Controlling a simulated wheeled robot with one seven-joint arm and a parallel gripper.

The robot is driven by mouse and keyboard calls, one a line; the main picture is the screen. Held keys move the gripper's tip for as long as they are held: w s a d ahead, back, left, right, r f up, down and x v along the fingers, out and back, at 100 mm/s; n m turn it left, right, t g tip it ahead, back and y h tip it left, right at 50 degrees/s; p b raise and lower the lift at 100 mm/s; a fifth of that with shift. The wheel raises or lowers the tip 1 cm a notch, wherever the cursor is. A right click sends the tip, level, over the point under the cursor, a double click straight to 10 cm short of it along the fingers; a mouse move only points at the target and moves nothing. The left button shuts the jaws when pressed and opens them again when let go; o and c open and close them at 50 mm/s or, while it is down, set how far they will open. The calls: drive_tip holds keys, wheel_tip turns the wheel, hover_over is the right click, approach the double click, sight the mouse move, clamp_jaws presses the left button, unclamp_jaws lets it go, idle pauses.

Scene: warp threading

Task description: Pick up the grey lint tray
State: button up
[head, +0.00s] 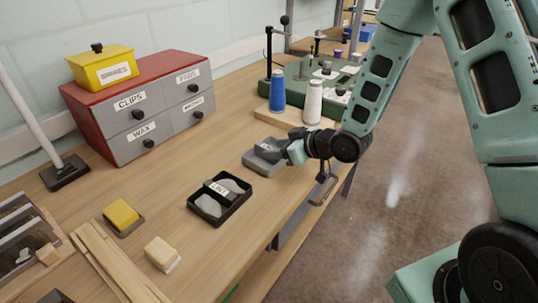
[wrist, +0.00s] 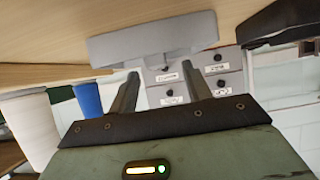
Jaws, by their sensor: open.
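The grey lint tray (head: 254,163) sits on the wooden workbench, right of a black divided tray (head: 206,215). My gripper (head: 277,152) is at the grey tray's right side and hides part of it. In the wrist view the grey tray (wrist: 150,45) spans the upper middle, just beyond my fingertips. My gripper (wrist: 165,80) is open there, its two dark fingers apart with nothing clamped between them. I cannot tell whether a fingertip touches the tray.
Blue (head: 277,90) and white (head: 312,103) thread cones stand behind my gripper. The red cabinet with grey drawers (head: 157,110) is at the back left. A yellow block (head: 121,214) and a pale wooden block (head: 162,253) lie at the front left. The bench's front edge is close to my gripper.

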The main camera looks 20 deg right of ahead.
sight(269, 148)
drive_tip(key=shift+p+x, duration=0.3)
drive_tip(key=shift+x, duration=1.65)
drive_tip(key=shift+w+d, duration=0.1)
drive_tip(key=shift+d, duration=0.05)
clamp_jaws()
drive_tip(key=shift+r, duration=0.1)
